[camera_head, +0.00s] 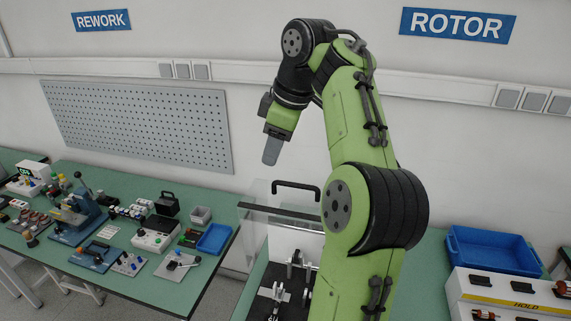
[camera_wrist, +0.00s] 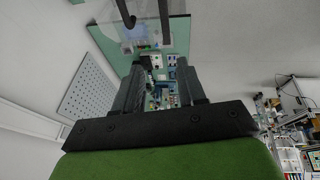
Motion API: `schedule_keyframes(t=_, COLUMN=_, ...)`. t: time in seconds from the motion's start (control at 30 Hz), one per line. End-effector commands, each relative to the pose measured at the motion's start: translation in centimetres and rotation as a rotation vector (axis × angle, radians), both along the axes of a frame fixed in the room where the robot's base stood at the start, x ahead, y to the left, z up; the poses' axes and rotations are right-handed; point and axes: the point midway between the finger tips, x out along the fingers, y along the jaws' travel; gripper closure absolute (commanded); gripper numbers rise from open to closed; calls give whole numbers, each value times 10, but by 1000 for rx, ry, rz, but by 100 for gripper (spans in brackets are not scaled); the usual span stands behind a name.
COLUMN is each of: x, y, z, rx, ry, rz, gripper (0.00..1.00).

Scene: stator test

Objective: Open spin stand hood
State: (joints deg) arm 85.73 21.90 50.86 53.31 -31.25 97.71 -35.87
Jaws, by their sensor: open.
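The spin stand hood (camera_head: 257,212) is a clear, see-through cover at the centre of the head view, with a black bar handle (camera_head: 297,185) on its upper part. The stand's white and dark fixture (camera_head: 283,290) shows below it. My arm hides the right part of the hood, and I cannot tell how far it is raised. My gripper (camera_head: 271,152) is above and left of the handle in the picture, pointing down and apart from it. In the wrist view my gripper (camera_wrist: 162,78) has its two dark fingers apart, with nothing held between them.
A green bench (camera_head: 130,285) with several tools and a blue tray (camera_head: 214,239) is at left. A blue bin (camera_head: 490,250) and a white HOLD rack (camera_head: 515,290) are at right. A grey pegboard (camera_head: 140,120) hangs behind. Air around my gripper is clear.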

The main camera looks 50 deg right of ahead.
Motion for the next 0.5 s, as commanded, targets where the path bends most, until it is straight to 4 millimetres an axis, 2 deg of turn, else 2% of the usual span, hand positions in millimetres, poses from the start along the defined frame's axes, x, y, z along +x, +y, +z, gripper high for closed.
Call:
schedule_keyframes(t=0.03, x=-24, y=-33, z=15, rx=-4, ry=-41, rz=-17, gripper=60)
schedule_keyframes(t=0.1, x=-48, y=-59, z=22, rx=-18, ry=-75, rz=-21, gripper=60)
schedule_keyframes(t=0.2, x=-64, y=-73, z=24, rx=-31, ry=-94, rz=-25, gripper=60)
schedule_keyframes(t=0.37, x=-58, y=-74, z=7, rx=-33, ry=-87, rz=-26, gripper=60)
schedule_keyframes(t=0.5, x=-45, y=-74, z=-20, rx=-30, ry=-86, rz=-25, gripper=60)
